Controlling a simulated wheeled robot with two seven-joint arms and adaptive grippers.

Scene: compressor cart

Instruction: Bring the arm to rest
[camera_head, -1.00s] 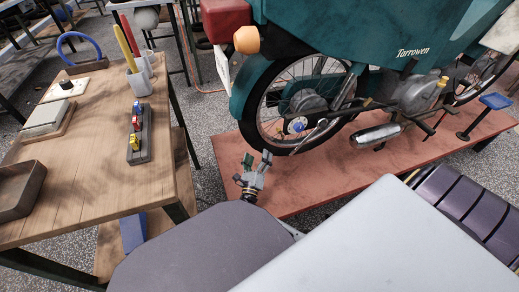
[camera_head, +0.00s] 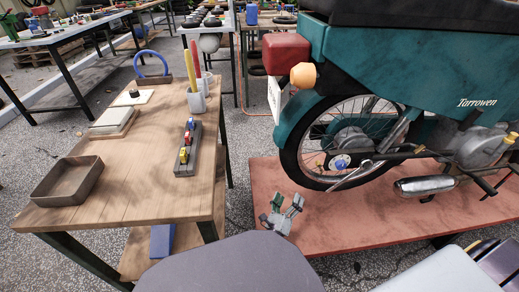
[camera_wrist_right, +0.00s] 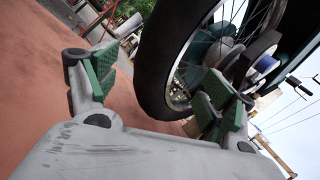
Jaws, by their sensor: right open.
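My right gripper (camera_head: 287,207) is low in front of the red platform (camera_head: 370,207), near the rear wheel of the teal moped (camera_head: 400,75). In the right wrist view the gripper (camera_wrist_right: 150,90) has its two green-padded fingers wide apart with nothing between the pads. The moped's black tyre (camera_wrist_right: 168,60) shows beyond and between the fingers in that view; I see no clear contact. My left gripper is not in view.
A wooden table (camera_head: 130,190) at left holds an empty brown tray (camera_head: 68,180), a dark block with coloured pieces (camera_head: 187,150), a grey cup with sticks (camera_head: 197,100) and a blue arch (camera_head: 152,62). Speckled floor (camera_head: 245,150) lies open between table and platform.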

